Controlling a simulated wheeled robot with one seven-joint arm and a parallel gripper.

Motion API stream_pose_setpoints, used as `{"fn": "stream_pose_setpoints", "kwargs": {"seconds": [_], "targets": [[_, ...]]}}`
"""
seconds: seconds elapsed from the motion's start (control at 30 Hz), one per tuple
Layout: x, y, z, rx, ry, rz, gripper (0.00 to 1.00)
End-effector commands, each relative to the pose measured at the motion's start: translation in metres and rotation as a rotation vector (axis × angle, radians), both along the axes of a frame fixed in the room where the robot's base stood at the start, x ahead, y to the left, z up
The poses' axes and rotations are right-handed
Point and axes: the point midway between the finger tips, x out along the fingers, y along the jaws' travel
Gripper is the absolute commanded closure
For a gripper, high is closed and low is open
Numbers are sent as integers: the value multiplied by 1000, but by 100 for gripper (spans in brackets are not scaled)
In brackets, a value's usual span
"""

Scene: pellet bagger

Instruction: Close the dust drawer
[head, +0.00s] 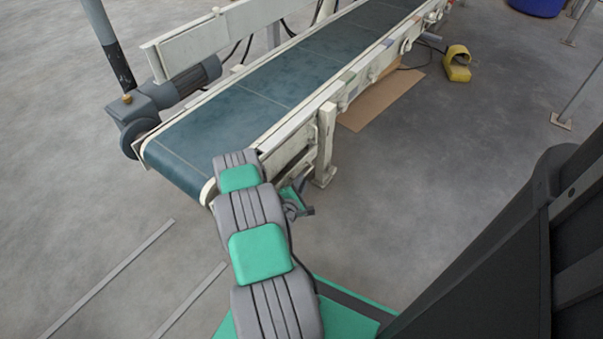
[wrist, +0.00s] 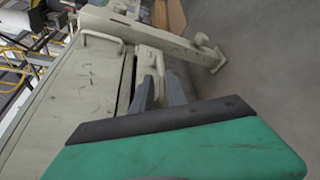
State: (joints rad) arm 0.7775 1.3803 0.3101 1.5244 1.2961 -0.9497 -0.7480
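The conveyor's cream side panel (wrist: 85,85) fills the left of the wrist view, scuffed, with a bar handle (wrist: 100,38) near its upper edge. A narrow dark gap runs along the panel's right edge. I cannot tell for sure which part is the dust drawer or how far it stands out. My gripper (wrist: 160,88) has two dark fingers apart, with a cream part of the frame showing between and beyond them; contact cannot be told. In the head view my gripper (head: 303,209) is beside the conveyor's near end, and my arm hides part of that side.
The blue conveyor belt (head: 240,108) runs away to the upper right. A support leg (head: 326,145) stands close to my gripper. A cardboard sheet (head: 382,100) and a yellow foot pedal (head: 457,63) lie on the floor. Open floor is right of the conveyor.

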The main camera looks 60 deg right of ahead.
Motion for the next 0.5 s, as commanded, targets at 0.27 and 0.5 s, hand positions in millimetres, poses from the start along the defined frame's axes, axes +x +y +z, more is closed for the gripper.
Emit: {"fn": "stream_pose_setpoints", "kwargs": {"seconds": [0.27, 0.5], "targets": [[7, -49, -13, -2, -3, -5, 82], [10, -55, -12, -1, -1, -1, 82]]}}
